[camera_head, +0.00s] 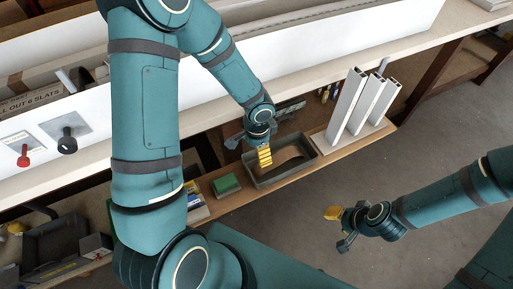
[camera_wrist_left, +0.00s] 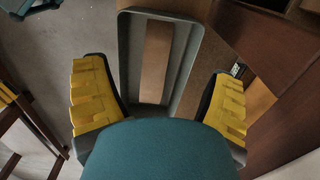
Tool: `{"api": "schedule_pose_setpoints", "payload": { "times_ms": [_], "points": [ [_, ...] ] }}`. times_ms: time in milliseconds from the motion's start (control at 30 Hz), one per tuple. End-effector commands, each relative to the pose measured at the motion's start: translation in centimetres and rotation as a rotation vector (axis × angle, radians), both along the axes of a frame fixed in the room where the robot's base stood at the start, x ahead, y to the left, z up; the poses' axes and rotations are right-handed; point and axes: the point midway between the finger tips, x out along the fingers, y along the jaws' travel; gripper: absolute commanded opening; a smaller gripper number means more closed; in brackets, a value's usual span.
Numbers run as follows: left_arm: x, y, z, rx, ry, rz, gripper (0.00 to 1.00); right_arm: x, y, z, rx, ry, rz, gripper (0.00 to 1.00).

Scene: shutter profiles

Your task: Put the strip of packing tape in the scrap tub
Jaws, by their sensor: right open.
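The scrap tub (camera_head: 311,153) is a grey open tray on the wooden shelf below the white profile. A brown strip (camera_head: 287,160), which looks like the packing tape, lies inside it. In the left wrist view the strip (camera_wrist_left: 158,60) lies lengthwise within the tub (camera_wrist_left: 124,60). My left gripper (camera_head: 264,157) is above the tub's left part. Its yellow fingers stand wide apart with nothing between them in the left wrist view. My right gripper (camera_head: 335,213) is open and empty over the floor, right of the shelf.
White upright profiles (camera_head: 347,107) stand on the shelf just right of the tub. A green box (camera_head: 226,185) lies to its left. The long white profile (camera_head: 300,50) and bench edge run behind my left arm. A red knob (camera_head: 23,158) and a black knob (camera_head: 67,144) are at left.

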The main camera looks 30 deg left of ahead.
Motion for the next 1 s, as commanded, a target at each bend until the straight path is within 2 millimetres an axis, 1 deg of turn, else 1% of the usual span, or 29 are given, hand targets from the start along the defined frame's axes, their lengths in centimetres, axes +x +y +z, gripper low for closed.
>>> {"api": "schedule_pose_setpoints", "payload": {
  "times_ms": [167,267,367,700,833,1000],
  "points": [
    [0.0,0.0,0.1,0.0,0.0,0.0,0.84,0.0,0.0,0.0,0.0,0.0,0.0,0.47],
    [0.1,0.0,0.6,0.0,-0.002,0.001,0.84,0.0,0.0,0.0,0.0,0.0,0.0,0.47],
    [0.1,0.0,1.9,0.001,-0.004,0.002,0.84,0.0,0.0,0.0,0.0,0.0,0.0,0.47],
    [0.2,0.0,8.7,0.0,-0.005,0.002,0.84,0.0,0.0,0.0,0.0,0.0,0.0,0.47],
    [0.3,-0.1,10.6,0.001,-0.004,0.001,0.84,0.0,0.0,0.0,0.0,0.0,0.0,0.47],
    [0.2,-0.1,11.8,0.001,-0.001,-0.001,0.84,0.0,0.0,0.0,0.0,0.0,0.0,0.47]
  ]
}}
